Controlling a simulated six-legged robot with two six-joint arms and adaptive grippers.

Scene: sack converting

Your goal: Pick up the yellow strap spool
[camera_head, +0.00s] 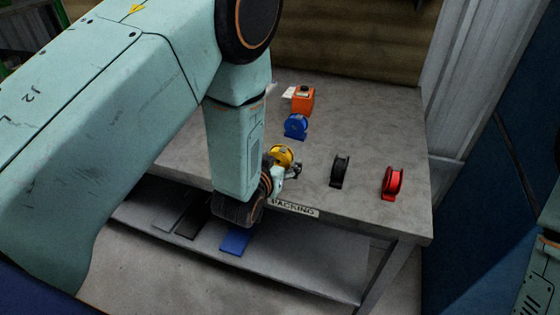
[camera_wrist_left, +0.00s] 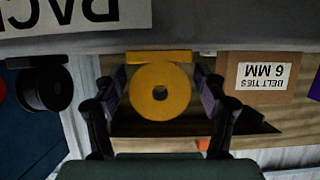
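The yellow strap spool (camera_head: 281,154) stands near the front edge of the grey packing table (camera_head: 365,135), partly hidden by my left gripper (camera_head: 285,175). In the left wrist view the yellow spool (camera_wrist_left: 160,90) faces the camera, its flat base showing at the top of this upside-down picture. My left gripper (camera_wrist_left: 160,85) is open, with one finger on each side of the spool. Narrow gaps seem to show between the fingers and the spool. My right gripper is not in view.
A blue spool (camera_head: 296,126) and an orange dispenser (camera_head: 303,99) stand behind the yellow spool. A black spool (camera_head: 340,170) and a red spool (camera_head: 392,182) stand to its right.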

